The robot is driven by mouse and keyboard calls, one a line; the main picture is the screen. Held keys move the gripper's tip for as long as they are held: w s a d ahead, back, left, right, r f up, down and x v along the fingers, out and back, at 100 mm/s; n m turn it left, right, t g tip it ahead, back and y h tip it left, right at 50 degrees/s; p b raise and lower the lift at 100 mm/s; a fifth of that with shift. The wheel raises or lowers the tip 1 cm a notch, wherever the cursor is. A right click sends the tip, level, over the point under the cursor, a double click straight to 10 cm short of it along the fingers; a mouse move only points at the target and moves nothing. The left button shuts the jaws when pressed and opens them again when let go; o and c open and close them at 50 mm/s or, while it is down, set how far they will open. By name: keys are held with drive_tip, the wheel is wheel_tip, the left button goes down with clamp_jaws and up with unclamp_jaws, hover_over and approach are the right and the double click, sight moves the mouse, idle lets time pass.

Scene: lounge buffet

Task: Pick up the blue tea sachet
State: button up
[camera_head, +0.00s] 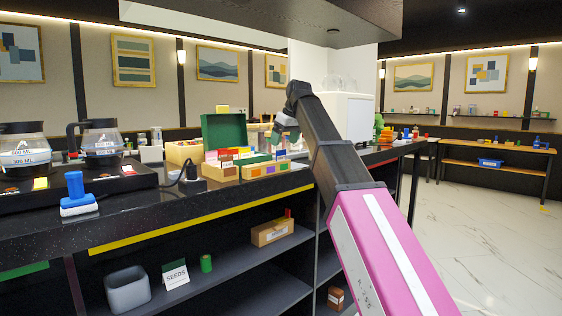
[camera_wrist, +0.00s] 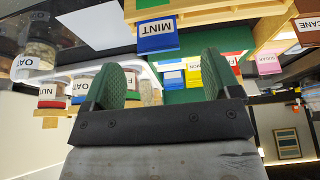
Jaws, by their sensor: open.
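A blue sachet (camera_wrist: 158,44) with a white MINT label shows upside down in the wrist view. It stands out of a wooden tea box (camera_wrist: 205,20). In the head view the tea box (camera_head: 246,172) stands on the black counter, with a green lid raised behind it and coloured packets in it. A small blue packet (camera_head: 280,153) shows near its right end; I cannot tell whether it is the same sachet. My gripper (camera_wrist: 165,80) is open, with its green-padded fingers apart and nothing held. In the head view my gripper (camera_head: 286,130) is above the box's right end.
Several more labelled packets (camera_wrist: 193,76) show beyond the fingers. Labelled jars (camera_wrist: 54,90) are at the left of the wrist view. On the counter, coffee pots (camera_head: 100,143) stand left and a white cabinet (camera_head: 350,117) right. A blue-handled stamp-like object (camera_head: 76,190) is near the front edge.

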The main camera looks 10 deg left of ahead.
sight(281, 151)
drive_tip(key=shift+x, duration=2.9)
drive_tip(key=shift+w+r, duration=0.1)
drive_tip(key=shift+w, duration=0.05)
drive_tip(key=c, duration=0.9)
